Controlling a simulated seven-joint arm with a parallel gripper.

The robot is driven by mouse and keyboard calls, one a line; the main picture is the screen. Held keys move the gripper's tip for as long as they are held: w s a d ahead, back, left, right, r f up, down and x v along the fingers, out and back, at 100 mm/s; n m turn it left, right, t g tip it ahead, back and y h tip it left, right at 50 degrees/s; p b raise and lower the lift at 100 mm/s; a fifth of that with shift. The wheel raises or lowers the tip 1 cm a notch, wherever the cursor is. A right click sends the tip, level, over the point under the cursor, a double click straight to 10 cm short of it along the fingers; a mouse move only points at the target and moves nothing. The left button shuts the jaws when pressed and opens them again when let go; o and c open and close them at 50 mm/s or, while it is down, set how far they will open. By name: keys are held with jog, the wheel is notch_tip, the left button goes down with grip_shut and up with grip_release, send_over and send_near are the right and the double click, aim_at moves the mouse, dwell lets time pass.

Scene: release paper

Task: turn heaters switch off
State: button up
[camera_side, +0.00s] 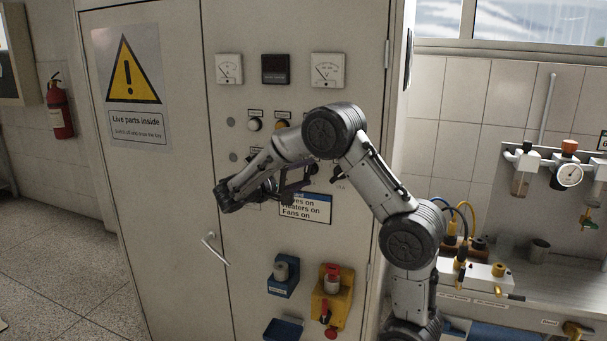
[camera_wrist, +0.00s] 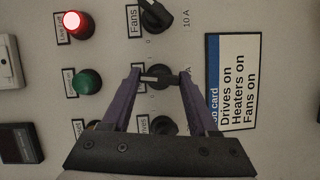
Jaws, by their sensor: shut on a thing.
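In the wrist view the middle one of three black rotary knobs (camera_wrist: 158,83) on the cabinet panel sits between my purple fingertips. My gripper (camera_wrist: 160,76) is shut on this knob from both sides. The pale line on the knob lies across the picture, from one finger towards the other. The knob's own name label is hidden by my finger. In the side view my wrist and gripper are in front of the panel, just above the job card, and the arm hides the knob.
The Fans knob (camera_wrist: 155,14) and another knob (camera_wrist: 163,126) flank the held one. A lit red lamp (camera_wrist: 76,23) and a green lamp (camera_wrist: 87,82) are to the left. The job card (camera_wrist: 238,82) reads Drives, Heaters and Fans on. A red-and-yellow switch box (camera_side: 332,295) is lower down.

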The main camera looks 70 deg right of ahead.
jog(key=n+h, duration=0.1)
jog(key=n, duration=0.1)
jog(key=n+h, duration=0.1)
jog(key=n, duration=0.2)
jog(key=shift+f, duration=0.15)
jog(key=n+h, duration=0.1)
jog(key=n, duration=0.5)
jog(key=shift+f+h, duration=0.1)
jog(key=shift+h, duration=0.3)
jog(key=shift+n+t, duration=0.3)
jog(key=shift+t, duration=0.1)
jog(key=o, duration=1.4)
jog(key=v, duration=1.3)
jog(key=shift+a+f, duration=0.3)
jog(key=shift+a, duration=0.05)
